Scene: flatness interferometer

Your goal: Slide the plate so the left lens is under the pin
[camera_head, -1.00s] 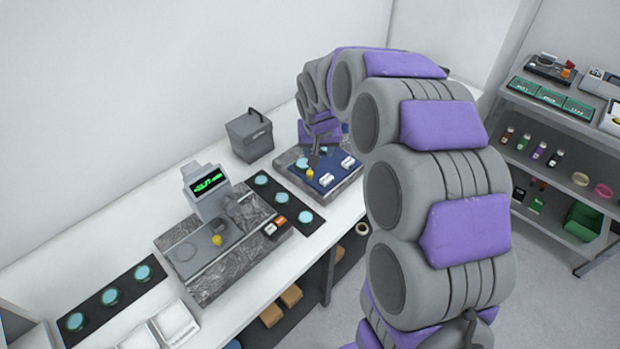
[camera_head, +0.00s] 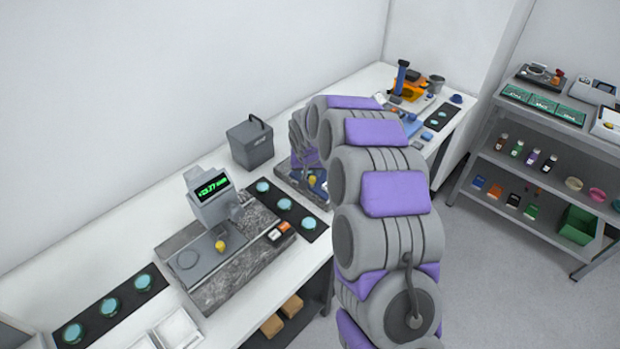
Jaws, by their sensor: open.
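A stone block (camera_head: 291,176) lies in the middle of the bench, largely hidden behind my arm. A small part of a blue plate (camera_head: 319,190) shows on it, with a yellow knob (camera_head: 312,181) next to it. My gripper (camera_head: 311,171) is low over this plate, small and partly covered by my arm. It is open, and I cannot tell whether it touches the knob. The plate's lenses and the pin are hidden or too small to make out.
Left of it stands a stone instrument with a green-lit display (camera_head: 213,187) and its own yellow knob (camera_head: 220,245). Dark strips with teal discs (camera_head: 283,205) (camera_head: 111,306) flank it. A grey box (camera_head: 250,142) stands behind. A shelf rack (camera_head: 545,150) is at right.

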